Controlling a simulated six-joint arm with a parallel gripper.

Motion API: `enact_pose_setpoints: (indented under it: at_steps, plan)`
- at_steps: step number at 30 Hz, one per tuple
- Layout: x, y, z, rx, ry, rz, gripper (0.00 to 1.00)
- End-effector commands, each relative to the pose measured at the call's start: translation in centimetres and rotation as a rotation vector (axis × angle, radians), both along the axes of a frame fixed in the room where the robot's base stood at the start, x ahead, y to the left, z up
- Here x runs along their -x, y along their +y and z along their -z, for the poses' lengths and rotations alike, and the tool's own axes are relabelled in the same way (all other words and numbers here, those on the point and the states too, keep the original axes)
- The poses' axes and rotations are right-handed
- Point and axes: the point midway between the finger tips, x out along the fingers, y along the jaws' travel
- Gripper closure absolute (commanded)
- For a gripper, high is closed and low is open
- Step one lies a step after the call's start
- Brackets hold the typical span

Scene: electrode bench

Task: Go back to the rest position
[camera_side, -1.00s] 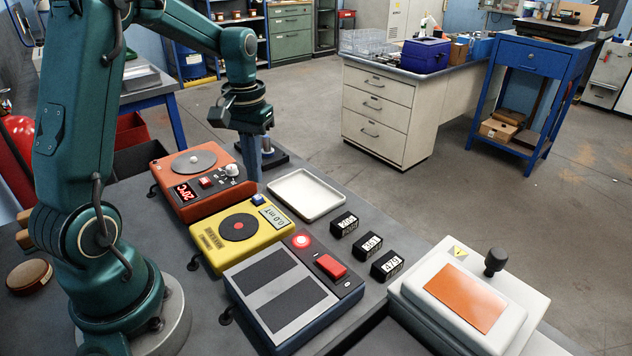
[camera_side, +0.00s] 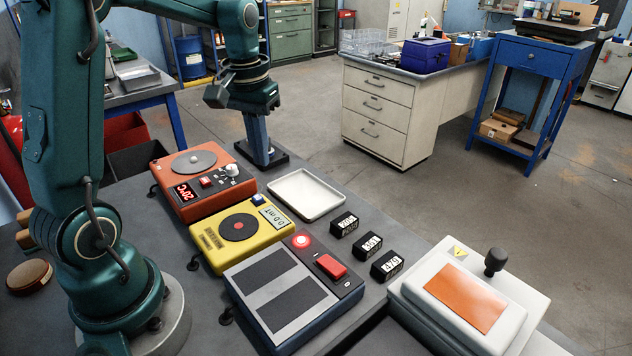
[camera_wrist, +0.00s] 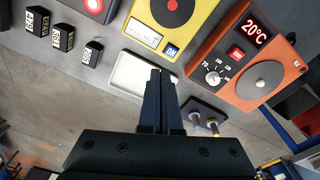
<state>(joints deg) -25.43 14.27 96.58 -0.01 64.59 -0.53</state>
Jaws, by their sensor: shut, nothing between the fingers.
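My gripper (camera_side: 261,156) hangs high over the far end of the bench in the side view, pointing down, with its fingers together and nothing held. In the side view its fingers overlap a dark stand base (camera_side: 279,158), hiding much of the stand. In the wrist view the shut gripper (camera_wrist: 160,78) shows dark fingers side by side, in front of the white tray. The stand (camera_wrist: 207,112) shows there to the right of the fingers, with two small upright pieces on it.
A red-orange hotplate (camera_side: 178,187), a yellow stirrer (camera_side: 213,257) and a blue-edged two-pad unit (camera_side: 268,275) line the bench. An empty white tray (camera_side: 307,193), several small black labelled blocks (camera_side: 368,246) and a white press with orange top (camera_side: 465,298) lie beside them.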

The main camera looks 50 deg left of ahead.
Motion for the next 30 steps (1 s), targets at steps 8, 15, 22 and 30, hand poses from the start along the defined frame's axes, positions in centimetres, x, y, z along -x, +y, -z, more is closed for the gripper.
enact_pose_setpoints:
  at_steps: [8,15,22,30]
  plan:
    - [3.3,-6.9,-5.1,-0.068,-0.191,0.206,1.0]
    - [8.0,-11.1,-5.7,-0.092,-0.34,0.365,1.0]
    - [11.2,-12.7,-3.9,-0.095,-0.414,0.448,1.0]
    - [11.7,-12.6,-2.8,-0.094,-0.405,0.448,1.0]
